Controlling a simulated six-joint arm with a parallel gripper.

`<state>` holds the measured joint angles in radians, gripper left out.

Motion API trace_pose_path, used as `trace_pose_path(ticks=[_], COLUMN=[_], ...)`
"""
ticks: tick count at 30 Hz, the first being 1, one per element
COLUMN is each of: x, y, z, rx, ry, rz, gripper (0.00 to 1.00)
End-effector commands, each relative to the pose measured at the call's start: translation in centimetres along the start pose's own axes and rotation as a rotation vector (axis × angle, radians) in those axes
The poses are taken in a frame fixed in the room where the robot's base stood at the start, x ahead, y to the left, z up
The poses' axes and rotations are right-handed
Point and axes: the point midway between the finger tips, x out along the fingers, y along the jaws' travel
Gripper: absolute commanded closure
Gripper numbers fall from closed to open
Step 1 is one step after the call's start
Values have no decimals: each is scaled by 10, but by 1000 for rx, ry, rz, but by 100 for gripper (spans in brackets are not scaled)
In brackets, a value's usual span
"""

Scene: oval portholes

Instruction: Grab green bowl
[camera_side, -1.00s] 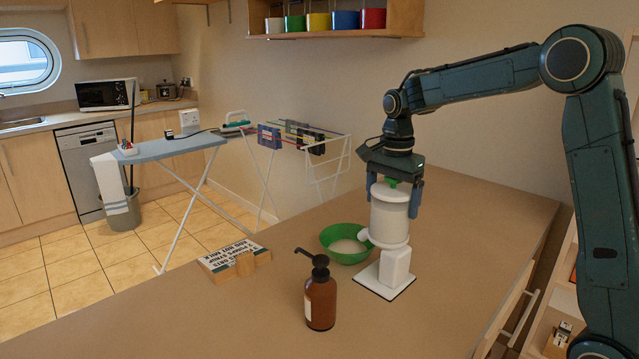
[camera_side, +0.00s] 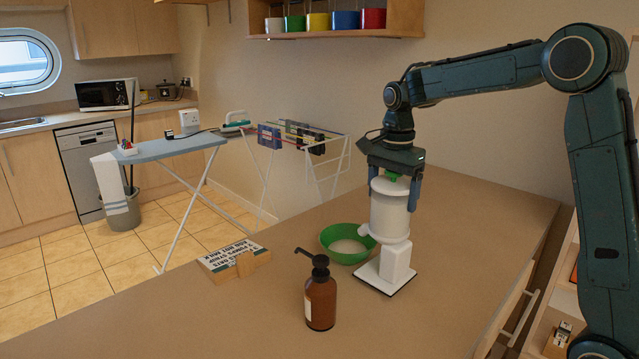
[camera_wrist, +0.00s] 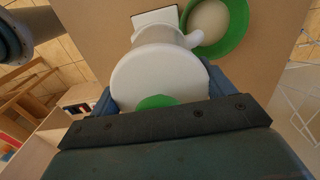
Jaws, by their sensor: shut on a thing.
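The green bowl (camera_side: 367,256) stands upright on the counter with pale contents inside. It is behind and left of a white appliance (camera_side: 390,215) with a side spout and a square base. The spout is at the bowl's right rim in the side view. My gripper (camera_side: 396,188) is shut on the appliance's wide upper body, one finger on each side, not on the bowl. I cannot tell whether the base touches the counter. In the wrist view the bowl (camera_wrist: 237,30) is at the top right, beside the spout, and the appliance lid (camera_wrist: 150,80) fills the middle.
A brown pump bottle (camera_side: 320,300) stands in front of the bowl. A wooden block with a lettered sign (camera_side: 232,262) lies to the left. The counter (camera_side: 440,320) is clear at the front right. A drying rack (camera_side: 320,150) stands beyond the counter.

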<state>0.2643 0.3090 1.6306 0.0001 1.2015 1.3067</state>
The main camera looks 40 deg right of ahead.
Motion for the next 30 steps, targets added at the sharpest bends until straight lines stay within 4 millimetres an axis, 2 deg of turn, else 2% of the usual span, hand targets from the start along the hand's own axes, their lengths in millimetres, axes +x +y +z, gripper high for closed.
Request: trace_pose_path(ticks=[8, 21, 30], x=[-38, -112, -152], y=[-1, -1, 0], z=[0, 0, 0], rx=[0, 0, 0], ry=[2, 2, 2], rz=[-9, -9, -7], gripper=[90, 90, 90])
